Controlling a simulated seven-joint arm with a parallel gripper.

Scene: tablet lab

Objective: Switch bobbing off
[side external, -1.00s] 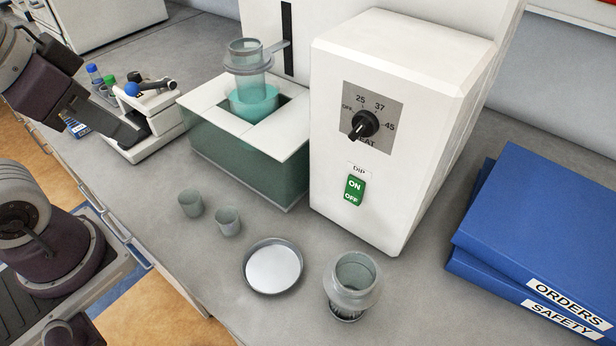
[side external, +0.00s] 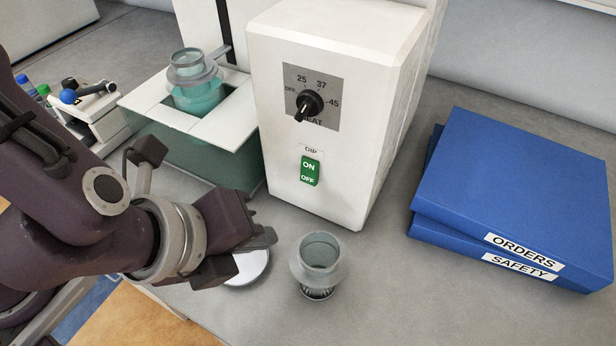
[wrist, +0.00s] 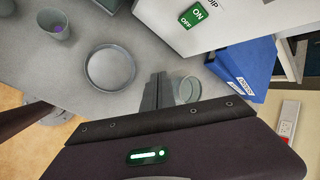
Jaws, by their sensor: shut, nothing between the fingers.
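The green DIP switch (side external: 310,171), marked ON and OFF, is on the front of the white machine (side external: 345,190), below the black heat knob (side external: 309,104). It also shows at the top of the wrist view (wrist: 193,16). I cannot tell which side is pressed in. The clear basket (side external: 193,70) hangs on its grey arm, partly down in the greenish bath (side external: 195,157). My gripper (side external: 270,238) is shut and empty, in front of the machine, lower left of the switch and apart from it. Its fingers (wrist: 158,88) point toward the machine in the wrist view.
A round metal dish (wrist: 110,67) lies below my gripper. A glass jar (side external: 319,262) stands close to the right of the fingers. Blue binders (side external: 515,190) lie to the right. A small cup (wrist: 54,22) stands beside the dish.

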